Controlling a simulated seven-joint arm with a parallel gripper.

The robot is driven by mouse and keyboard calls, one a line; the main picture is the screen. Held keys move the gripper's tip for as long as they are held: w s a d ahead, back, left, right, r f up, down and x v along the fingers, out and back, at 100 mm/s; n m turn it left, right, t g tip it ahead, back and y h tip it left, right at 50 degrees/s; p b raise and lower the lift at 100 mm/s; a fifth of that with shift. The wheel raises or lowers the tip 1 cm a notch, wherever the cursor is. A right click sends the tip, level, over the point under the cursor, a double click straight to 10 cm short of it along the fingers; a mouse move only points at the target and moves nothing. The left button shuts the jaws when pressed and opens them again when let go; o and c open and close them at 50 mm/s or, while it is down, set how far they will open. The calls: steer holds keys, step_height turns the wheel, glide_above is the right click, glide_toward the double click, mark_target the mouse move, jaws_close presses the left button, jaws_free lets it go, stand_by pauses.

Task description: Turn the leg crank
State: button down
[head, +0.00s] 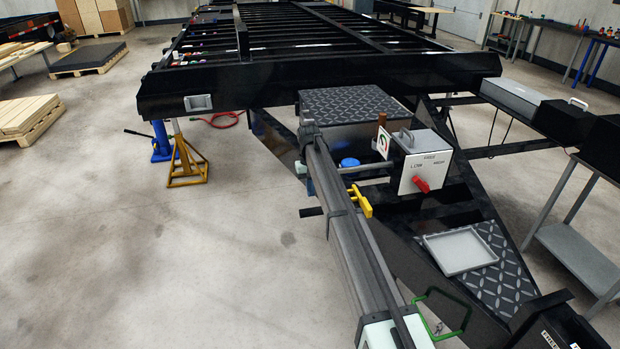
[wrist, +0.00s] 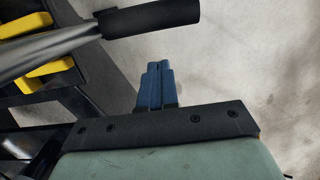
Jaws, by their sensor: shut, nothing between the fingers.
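The leg crank has a black grip (head: 311,212) that sticks out to the left of the trailer tongue in the head view. In the wrist view the same black grip (wrist: 150,18) lies across the top, joined to a bent grey metal rod (wrist: 50,46). My gripper (wrist: 158,66) has blue fingers that are shut and empty. Its tips point toward the grip, with a small gap between them in the picture. In the head view my arm hides most of the gripper and part of the crank.
A yellow bracket (head: 360,201) sits beside the crank. A grey box (head: 423,165) with a red knob (head: 421,184) stands on the tongue. A shallow tray (head: 460,251) lies nearer. A yellow jack stand (head: 187,163) is under the frame.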

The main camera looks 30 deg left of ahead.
steer(key=shift+s+d+f, duration=0.8)
steer(key=shift+s+d, duration=0.25)
steer(key=shift+s+d, duration=0.1)
steer(key=shift+s+d+f, duration=0.1)
steer(key=shift+s+d, duration=0.1)
